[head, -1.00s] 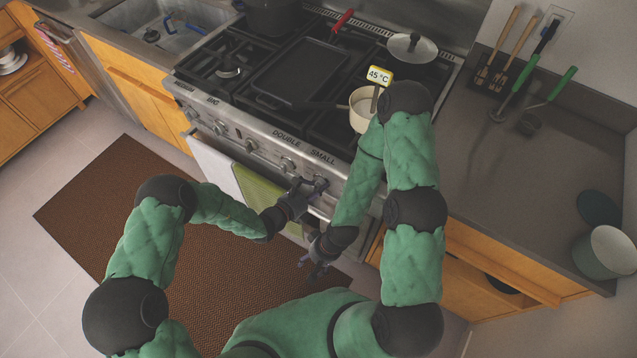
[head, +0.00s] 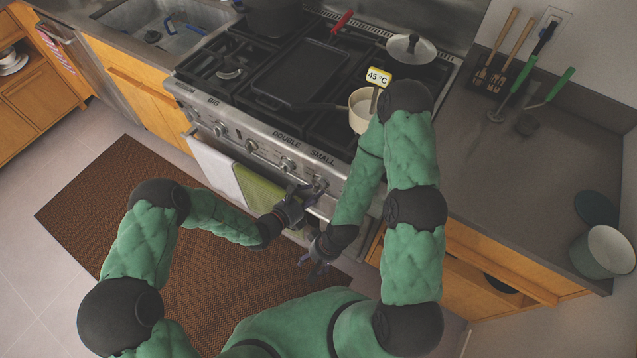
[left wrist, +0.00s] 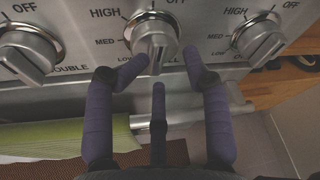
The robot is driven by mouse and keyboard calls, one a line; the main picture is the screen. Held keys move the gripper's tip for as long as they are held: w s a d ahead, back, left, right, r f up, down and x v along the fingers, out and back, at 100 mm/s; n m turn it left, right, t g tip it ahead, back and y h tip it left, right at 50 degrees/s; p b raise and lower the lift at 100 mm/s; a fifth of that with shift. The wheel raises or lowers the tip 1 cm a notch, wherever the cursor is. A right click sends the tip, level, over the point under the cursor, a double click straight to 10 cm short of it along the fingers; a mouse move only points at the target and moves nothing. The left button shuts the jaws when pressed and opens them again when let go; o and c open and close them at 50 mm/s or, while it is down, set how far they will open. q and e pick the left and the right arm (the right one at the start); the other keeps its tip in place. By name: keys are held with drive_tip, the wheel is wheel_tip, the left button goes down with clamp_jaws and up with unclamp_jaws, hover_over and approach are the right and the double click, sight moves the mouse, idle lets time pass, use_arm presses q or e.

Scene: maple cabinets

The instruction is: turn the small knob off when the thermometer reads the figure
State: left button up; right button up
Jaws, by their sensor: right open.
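The small knob (head: 319,183) is on the stove front near the "SMALL" label. In the left wrist view the small knob (left wrist: 153,38) has its grip bar pointing down, away from HIGH at its upper left. The thermometer display (head: 379,76) reads 45 °C above a cream saucepan (head: 360,116). My right gripper (head: 316,262) is open and empty, low before the stove.
Other knobs (left wrist: 28,52) (left wrist: 259,40) flank the small knob. Below it runs the oven handle bar (left wrist: 190,112) with a green towel (left wrist: 60,136). A griddle pan (head: 300,75) and a lid (head: 411,48) are on the stove top. Counter at right is mostly clear.

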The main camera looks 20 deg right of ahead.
use_arm(q)
drive_tip(key=s+a+p, duration=0.2)
drive_tip(key=s+a, duration=0.4)
drive_tip(key=a, duration=0.1)
drive_tip(key=shift+a, duration=0.35)
use_arm(e)
wheel_tip(320, 180, up, 2)
drive_tip(key=shift+r, duration=0.2)
use_arm(q)
drive_tip(key=shift+f, duration=0.1)
use_arm(e)
drive_tip(key=shift+f, duration=0.1)
